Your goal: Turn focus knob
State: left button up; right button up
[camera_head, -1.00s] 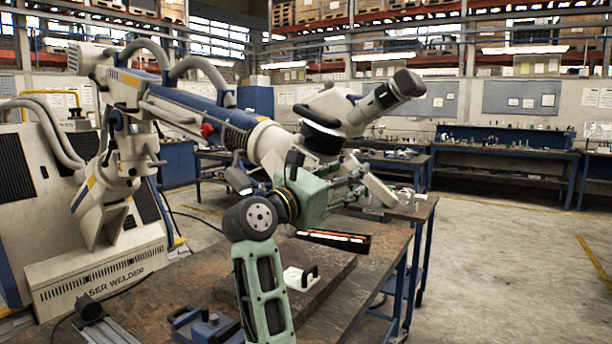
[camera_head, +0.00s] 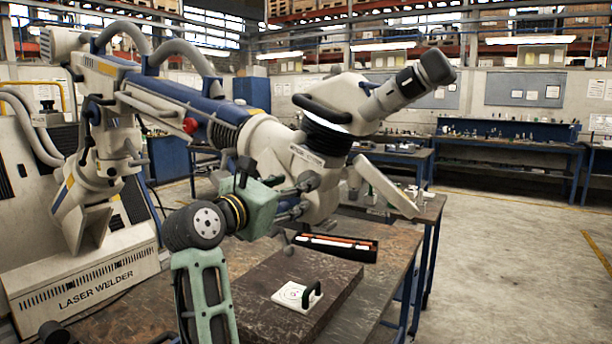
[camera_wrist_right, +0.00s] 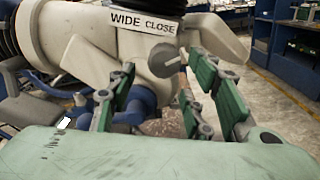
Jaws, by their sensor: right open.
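The microscope arm's head (camera_head: 325,135), pale grey with a dark ring and eyepiece, hangs over the bench. In the right wrist view its housing (camera_wrist_right: 75,35) bears the label "WIDE CLOSE". A grey round knob (camera_wrist_right: 163,62) sticks out below the label. My right gripper (camera_head: 297,197), green and grey, reaches the lower left side of the head. In the wrist view the right gripper (camera_wrist_right: 167,72) has its fingers apart, one left and the others right of the knob. I cannot tell whether any finger touches it. My left gripper is not in view.
A dark block (camera_head: 270,310) on the bench carries a white plate with a black handle (camera_head: 298,295). A dark tray (camera_head: 335,246) lies behind it. The laser welder cabinet (camera_head: 85,290) stands at left. The floor at right (camera_head: 500,260) is clear.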

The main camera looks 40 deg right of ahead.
jog(key=x, duration=0.1)
jog(key=p+x, duration=0.1)
jog(key=x, duration=0.3)
jog(key=shift+s+d+r+p, duration=0.15)
jog(key=shift+d+r+p, duration=0.1)
jog(key=shift+r+p, duration=0.1)
jog(key=shift+w+d+f, duration=0.15)
jog(key=shift+w+d, duration=0.05)
jog(key=shift+d, duration=0.25)
jog(key=shift+w+d+f, duration=0.1)
jog(key=shift+w+d, duration=0.1)
jog(key=shift+d, duration=0.25)
jog(key=shift+w+d, duration=0.1)
jog(key=shift+d, duration=0.1)
jog(key=shift+a, duration=0.1)
jog(key=c, duration=1.1)
jog(key=shift+o, duration=0.2)
jog(key=shift+b, duration=0.35)
jog(key=shift+m+b, duration=0.3)
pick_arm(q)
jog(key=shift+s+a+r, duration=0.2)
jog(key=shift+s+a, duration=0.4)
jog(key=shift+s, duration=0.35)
pick_arm(e)
jog(key=shift+r, duration=0.15)
